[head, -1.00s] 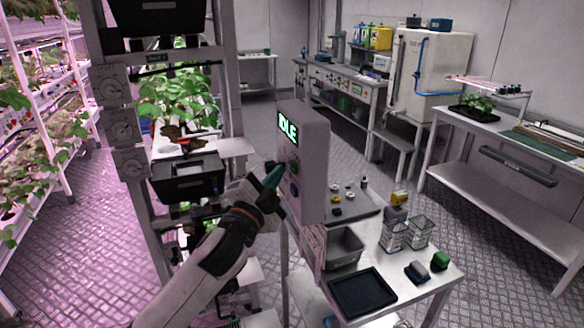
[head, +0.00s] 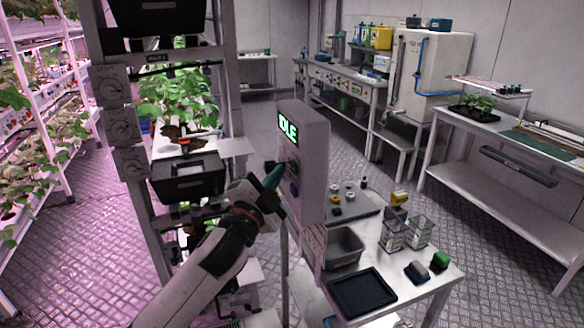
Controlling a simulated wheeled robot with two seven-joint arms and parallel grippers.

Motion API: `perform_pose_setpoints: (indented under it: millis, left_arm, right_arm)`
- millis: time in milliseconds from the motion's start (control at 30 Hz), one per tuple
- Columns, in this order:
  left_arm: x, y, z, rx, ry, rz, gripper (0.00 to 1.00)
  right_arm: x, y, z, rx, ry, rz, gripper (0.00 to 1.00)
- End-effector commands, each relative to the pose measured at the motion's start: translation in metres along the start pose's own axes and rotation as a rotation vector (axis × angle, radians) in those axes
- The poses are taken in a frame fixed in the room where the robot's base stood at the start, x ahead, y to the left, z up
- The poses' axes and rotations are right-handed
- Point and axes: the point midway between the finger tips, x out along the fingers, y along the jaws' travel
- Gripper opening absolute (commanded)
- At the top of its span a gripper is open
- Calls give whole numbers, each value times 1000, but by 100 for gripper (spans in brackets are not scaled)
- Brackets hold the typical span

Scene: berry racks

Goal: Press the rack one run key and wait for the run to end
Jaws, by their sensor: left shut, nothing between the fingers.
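A grey control box (head: 313,165) stands upright in the middle of the head view. Its screen (head: 288,128) reads IDLE in green. Several keys (head: 293,178) sit on its narrow face below the screen, partly hidden by my gripper. My left gripper (head: 273,177) is shut and empty, its green fingertips just in front of the box face beside the keys. I cannot tell whether the tips touch a key. My right gripper is not in view.
A rack with plants (head: 178,98) and a black bin (head: 188,178) stands left of the box. A small white table (head: 393,267) at its right holds a dark tray (head: 362,292), a grey bin (head: 343,247) and clear containers. Floor is free farther right.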

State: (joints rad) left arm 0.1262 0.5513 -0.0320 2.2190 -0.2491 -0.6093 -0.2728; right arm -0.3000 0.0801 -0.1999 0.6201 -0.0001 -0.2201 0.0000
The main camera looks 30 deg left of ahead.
Motion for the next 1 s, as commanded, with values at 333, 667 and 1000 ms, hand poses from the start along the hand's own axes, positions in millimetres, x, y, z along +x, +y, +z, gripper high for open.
perform_pose_setpoints:
  millis: [333,667,1000]
  left_arm:
    - [6,-4,5,0,0,-1,0]
    - [6,-4,5,0,0,0,0]
    - [9,-6,7,0,0,1,0]
  right_arm:
    - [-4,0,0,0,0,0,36]
    - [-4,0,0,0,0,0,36]
    - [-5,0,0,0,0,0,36]
